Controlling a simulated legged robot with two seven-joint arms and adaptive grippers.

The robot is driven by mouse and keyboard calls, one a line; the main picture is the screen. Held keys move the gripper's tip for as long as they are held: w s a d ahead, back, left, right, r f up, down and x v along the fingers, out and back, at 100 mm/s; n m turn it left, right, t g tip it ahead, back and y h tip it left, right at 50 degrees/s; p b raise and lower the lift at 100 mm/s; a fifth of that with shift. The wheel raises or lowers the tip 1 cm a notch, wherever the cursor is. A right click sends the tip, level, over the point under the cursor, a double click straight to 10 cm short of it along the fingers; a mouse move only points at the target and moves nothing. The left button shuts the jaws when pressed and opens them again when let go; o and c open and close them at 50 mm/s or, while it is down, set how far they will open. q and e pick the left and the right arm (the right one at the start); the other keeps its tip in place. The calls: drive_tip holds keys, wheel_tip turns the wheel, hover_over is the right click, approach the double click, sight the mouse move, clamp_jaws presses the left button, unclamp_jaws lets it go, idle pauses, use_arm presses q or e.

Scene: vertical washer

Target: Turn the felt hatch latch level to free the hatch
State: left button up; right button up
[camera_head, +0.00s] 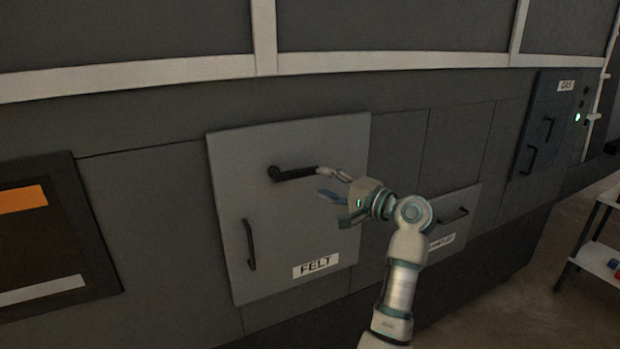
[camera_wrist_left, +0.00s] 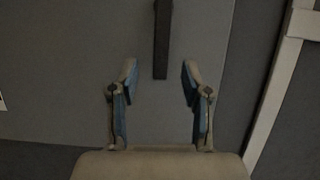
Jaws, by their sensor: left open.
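The felt hatch (camera_head: 225,190) is a grey square door marked with a white FELT label (camera_head: 316,265). Its black latch lever (camera_head: 295,173) is near the top middle, with the pivot at its left end. The lever points right and lies about level, roughly along the hatch's top edge. My left gripper (camera_head: 326,184) is open at the lever's free right end. In the left wrist view the lever (camera_wrist_left: 162,38) comes down from the top, its end in the gap between the open fingertips (camera_wrist_left: 160,72). I see no finger clearly touching it.
A fixed black handle (camera_head: 249,245) is at the hatch's lower left. A smaller labelled hatch (camera_head: 465,205) is behind my arm to the right, and a dark GAS panel (camera_head: 540,130) is farther right. An orange-marked dark panel (camera_head: 60,285) is at left. A shelf (camera_head: 600,258) stands at far right.

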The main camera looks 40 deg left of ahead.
use_arm(q)
drive_tip(key=d, duration=0.4)
drive_tip(key=shift+w+a, duration=0.1)
drive_tip(key=shift+a, duration=0.1)
